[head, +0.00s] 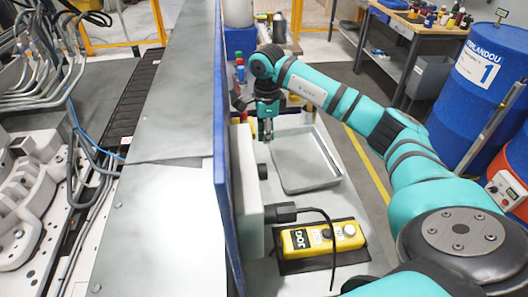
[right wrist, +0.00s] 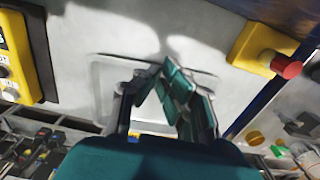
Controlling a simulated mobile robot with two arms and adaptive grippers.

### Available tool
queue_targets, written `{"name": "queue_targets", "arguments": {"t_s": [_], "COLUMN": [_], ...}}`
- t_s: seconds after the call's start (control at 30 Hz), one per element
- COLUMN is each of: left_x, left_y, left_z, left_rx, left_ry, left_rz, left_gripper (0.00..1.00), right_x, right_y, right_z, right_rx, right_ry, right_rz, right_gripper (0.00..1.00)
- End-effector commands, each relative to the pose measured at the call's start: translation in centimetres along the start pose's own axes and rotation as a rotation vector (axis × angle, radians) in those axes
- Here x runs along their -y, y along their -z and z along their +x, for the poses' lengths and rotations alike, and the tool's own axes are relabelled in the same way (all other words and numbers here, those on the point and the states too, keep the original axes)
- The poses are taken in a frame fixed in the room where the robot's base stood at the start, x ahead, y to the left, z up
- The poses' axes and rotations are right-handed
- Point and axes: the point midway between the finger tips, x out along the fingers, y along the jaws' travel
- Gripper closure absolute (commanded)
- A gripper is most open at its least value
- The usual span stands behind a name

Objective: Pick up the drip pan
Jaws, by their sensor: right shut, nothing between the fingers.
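The drip pan (head: 305,165) is a shallow grey rectangular tray with a raised rim. It lies flat on the grey bench top (head: 258,282) in the middle of the head view. In the right wrist view the pan (right wrist: 106,78) shows faintly behind the fingers, which hide part of it. My right gripper (head: 267,138) points down at the pan's far left corner, seemingly above it. Its fingertips (right wrist: 168,75) are together with nothing between them. I cannot tell the exact gap to the pan. My left gripper is not in view.
A blue panel (head: 220,150) stands upright along the bench's left side, with a grey box (head: 245,180) fixed to it. A yellow control box (head: 322,238) with a black cable lies in front of the pan. Small coloured bottles or parts (head: 240,72) stand behind.

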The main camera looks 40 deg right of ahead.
Motion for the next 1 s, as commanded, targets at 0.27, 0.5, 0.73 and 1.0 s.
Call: {"name": "queue_targets", "arguments": {"t_s": [0.27, 0.5, 0.73, 1.0], "left_x": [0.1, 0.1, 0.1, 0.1], "left_y": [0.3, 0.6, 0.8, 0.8], "left_z": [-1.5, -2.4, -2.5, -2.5], "left_rx": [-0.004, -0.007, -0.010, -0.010], "left_ry": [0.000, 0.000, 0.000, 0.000], "left_rz": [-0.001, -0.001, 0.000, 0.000], "left_gripper": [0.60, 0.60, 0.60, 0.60], "right_x": [-0.2, -0.1, -0.1, -0.1], "right_y": [0.0, 0.0, 0.0, 0.0], "right_z": [4.4, 8.1, 9.5, 9.5], "right_rx": [-0.003, -0.001, -0.001, -0.001], "right_ry": [-0.007, -0.004, -0.001, -0.001], "right_rz": [-0.001, 0.000, 0.000, 0.000], "right_gripper": [1.00, 1.00, 1.00, 1.00]}}
